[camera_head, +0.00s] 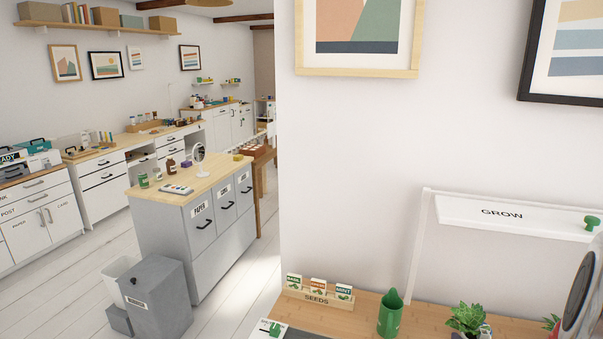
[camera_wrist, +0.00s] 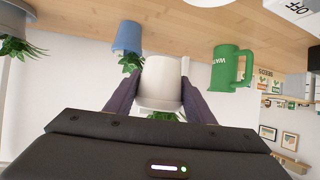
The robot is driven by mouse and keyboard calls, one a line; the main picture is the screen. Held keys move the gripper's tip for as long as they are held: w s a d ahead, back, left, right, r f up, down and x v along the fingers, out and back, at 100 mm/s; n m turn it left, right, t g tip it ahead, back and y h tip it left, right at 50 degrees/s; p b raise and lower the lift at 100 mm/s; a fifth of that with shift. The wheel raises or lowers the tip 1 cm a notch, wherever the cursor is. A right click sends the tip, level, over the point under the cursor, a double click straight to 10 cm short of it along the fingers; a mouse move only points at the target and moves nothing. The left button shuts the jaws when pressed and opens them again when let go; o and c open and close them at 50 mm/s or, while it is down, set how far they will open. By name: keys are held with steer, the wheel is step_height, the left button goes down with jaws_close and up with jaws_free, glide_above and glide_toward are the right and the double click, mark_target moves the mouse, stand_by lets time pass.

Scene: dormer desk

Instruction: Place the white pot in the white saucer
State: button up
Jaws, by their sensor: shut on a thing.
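The white pot (camera_wrist: 161,82) is held between the two dark fingers of my gripper (camera_wrist: 160,98) in the wrist view, with green leaves showing at its lower picture edge. That view is upside down, with the wooden desk at the top. My gripper is shut on the pot, which appears apart from the desk top. A white rounded thing (camera_wrist: 207,2) is cut off at the top edge of the wrist view; it may be the white saucer, but I cannot tell. No saucer is clear in the head view.
A green watering mug (camera_wrist: 232,70) and a blue pot with a plant (camera_wrist: 127,37) stand on either side of the held pot in the wrist view.

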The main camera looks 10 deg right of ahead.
steer(key=shift+s, duration=0.55)
steer(key=w+a+r, duration=0.4)
steer(key=w+a, duration=0.9)
steer(key=w+a+r+n+y, duration=0.1)
steer(key=w+a+y, duration=0.1)
steer(key=a, duration=0.9)
steer(key=w+a+r+n+y, duration=0.1)
steer(key=w+a+n, duration=0.1)
steer(key=a, duration=1)
steer(key=shift+w+n+t+y, duration=0.3)
steer(key=shift+w+y, duration=0.1)
steer(key=shift+w, duration=0.1)
steer(key=shift+a, duration=0.1)
steer(key=s+f, duration=0.2)
steer(key=f, duration=0.1)
steer(key=s+f, duration=0.3)
steer(key=shift+f, duration=0.1)
